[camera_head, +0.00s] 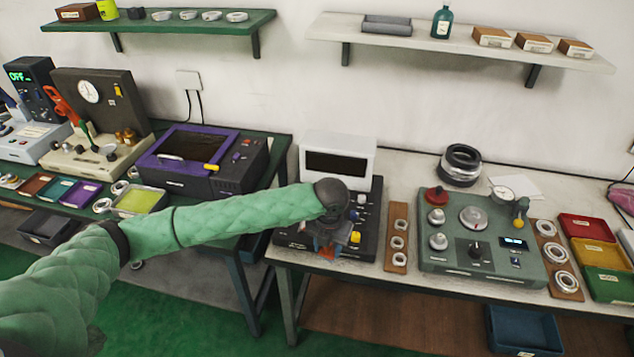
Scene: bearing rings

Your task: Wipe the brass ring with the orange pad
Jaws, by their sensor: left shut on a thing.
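My left arm reaches in from the left, and its gripper (328,250) points down over the front of the black instrument (371,222) with the white-framed screen. A small orange-red piece, which looks like the orange pad (327,255), shows at the fingertips, and the gripper is shut on it. The gripper and wrist hide what lies directly under them, so I cannot tell whether the pad touches anything. I cannot make out a brass ring for certain. My right gripper is not in view.
A wooden strip with several metal rings (397,263) lies right of the black instrument. Beyond it stand a grey-green instrument (478,270), another ring strip (547,228) and coloured trays (588,229). A purple-framed machine (240,165) stands left. Two shelves hang above.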

